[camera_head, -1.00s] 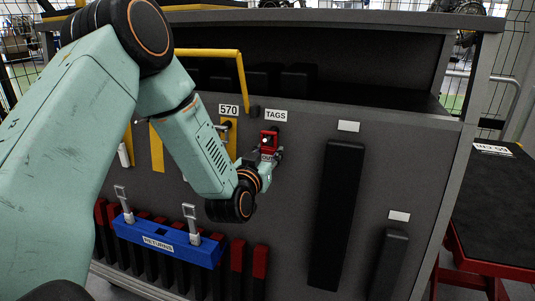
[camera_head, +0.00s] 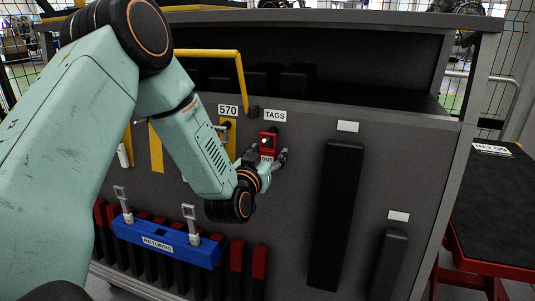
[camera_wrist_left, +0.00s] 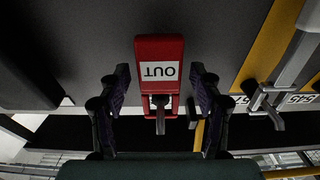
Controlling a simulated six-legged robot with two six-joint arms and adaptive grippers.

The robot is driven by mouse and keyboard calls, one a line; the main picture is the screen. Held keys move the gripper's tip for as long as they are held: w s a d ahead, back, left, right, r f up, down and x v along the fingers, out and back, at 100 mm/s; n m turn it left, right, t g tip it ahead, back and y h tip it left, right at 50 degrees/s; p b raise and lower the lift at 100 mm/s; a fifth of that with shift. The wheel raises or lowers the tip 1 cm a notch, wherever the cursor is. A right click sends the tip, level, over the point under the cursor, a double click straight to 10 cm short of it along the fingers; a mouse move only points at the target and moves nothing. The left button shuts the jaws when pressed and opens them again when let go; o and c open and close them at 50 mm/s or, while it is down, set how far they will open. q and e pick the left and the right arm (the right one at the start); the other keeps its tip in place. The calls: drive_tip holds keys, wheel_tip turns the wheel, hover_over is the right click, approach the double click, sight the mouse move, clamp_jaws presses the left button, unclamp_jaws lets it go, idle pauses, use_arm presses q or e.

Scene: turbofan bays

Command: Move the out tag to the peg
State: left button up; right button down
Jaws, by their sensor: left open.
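The out tag (camera_head: 268,144) is a red plate with a white OUT label, hanging on the grey panel under the TAGS sign. In the left wrist view the out tag (camera_wrist_left: 159,50) appears upside down, with a dark holder sticking out through it. My left gripper (camera_wrist_left: 160,73) is open, with one finger on each side of the tag and a gap to both. In the head view the left gripper (camera_head: 275,158) is at the tag's lower right. A dark peg (camera_head: 227,125) shows under the 570 sign, partly beside my arm. My right gripper is not in view.
A blue RETURNS holder (camera_head: 165,242) with two metal handles sits low on the panel. A yellow bar (camera_head: 205,53) projects at the upper left. A tall black block (camera_head: 336,215) stands right of the tag. A red-framed table (camera_head: 490,215) is at the far right.

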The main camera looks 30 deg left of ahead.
use_arm(q)
drive_tip(key=v, duration=1.2)
drive_tip(key=s+d+f+g+h, duration=0.2)
drive_tip(key=s+d+f+g, duration=0.15)
drive_tip(key=f, duration=0.55)
drive_tip(key=s+d+f+g+h, duration=0.25)
drive_tip(key=d+f+g, duration=0.2)
drive_tip(key=f, duration=0.35)
drive_tip(key=s+d+f+g, duration=0.1)
drive_tip(key=s+f+g, duration=0.2)
drive_tip(key=s+f, duration=0.2)
drive_tip(key=s+d+f+m+g, duration=0.1)
drive_tip(key=s+f+g, duration=0.2)
drive_tip(key=s, duration=0.8)
drive_tip(key=s+d+f+m+g, duration=0.1)
drive_tip(key=s+f+g, duration=0.2)
drive_tip(key=s+f, duration=0.4)
drive_tip(key=shift+s+f+g, duration=0.25)
drive_tip(key=shift+s+g, duration=0.05)
drive_tip(key=shift+s, duration=0.55)
drive_tip(key=shift+y, duration=0.25)
drive_tip(key=shift+c, duration=0.3)
